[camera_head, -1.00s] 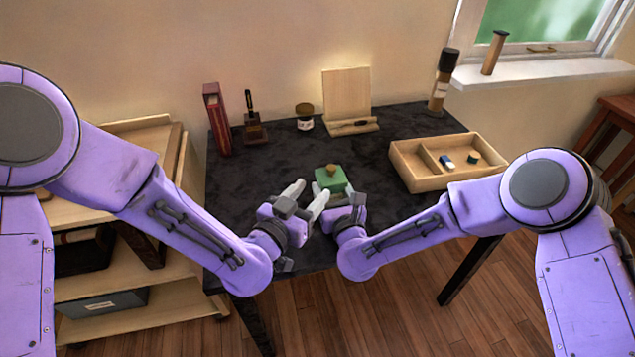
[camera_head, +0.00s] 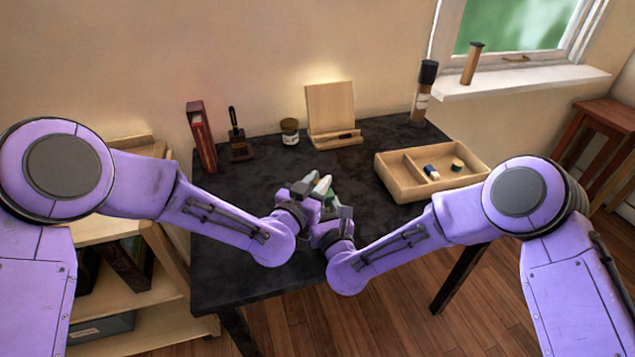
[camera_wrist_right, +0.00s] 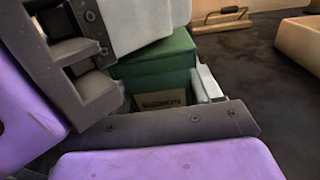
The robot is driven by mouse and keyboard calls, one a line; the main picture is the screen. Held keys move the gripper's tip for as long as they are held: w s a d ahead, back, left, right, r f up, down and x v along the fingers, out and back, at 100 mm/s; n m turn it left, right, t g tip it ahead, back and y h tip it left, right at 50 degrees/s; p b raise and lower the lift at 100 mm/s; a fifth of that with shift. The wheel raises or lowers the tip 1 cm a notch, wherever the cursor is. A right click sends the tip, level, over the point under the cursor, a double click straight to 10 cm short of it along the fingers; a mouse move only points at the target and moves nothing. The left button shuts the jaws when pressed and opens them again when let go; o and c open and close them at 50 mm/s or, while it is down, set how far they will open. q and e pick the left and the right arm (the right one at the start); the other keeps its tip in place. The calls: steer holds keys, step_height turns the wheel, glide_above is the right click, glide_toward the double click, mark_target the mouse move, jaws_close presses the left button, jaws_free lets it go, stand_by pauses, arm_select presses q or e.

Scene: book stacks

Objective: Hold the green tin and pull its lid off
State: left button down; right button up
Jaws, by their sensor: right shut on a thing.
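The green tin (camera_head: 331,200) is near the front of the dark table, mostly hidden by my grippers in the head view. In the right wrist view the green tin (camera_wrist_right: 158,72) shows its green top and a pale label on its near side. My right gripper (camera_head: 333,212) is shut on the tin's body; one pale finger lies against its side in the wrist view. My left gripper (camera_head: 317,183) is over the tin's top, its pale fingers close together. A pale finger block covers part of the lid (camera_wrist_right: 165,48). Whether the fingers grip the lid's knob is hidden.
A wooden divided tray (camera_head: 400,183) with small items stands right on the dark table (camera_head: 240,200). At the back are a red book (camera_head: 201,135), a stamp-like tool (camera_head: 238,140), a jar (camera_head: 290,132), a wooden stand (camera_head: 330,112) and a dark-capped bottle (camera_head: 422,92). The left table area is clear.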

mark_target(317, 181)
arm_select(q)
steer(key=shift+r, duration=0.2)
stand_by(0.7)
steer(key=shift+r, duration=0.95)
steer(key=shift+s+r, duration=0.1)
steer(key=shift+r, duration=1.9)
arm_select(e)
steer(key=o, duration=1.5)
steer(key=shift+o, duration=0.5)
steer(key=shift+s, duration=0.1)
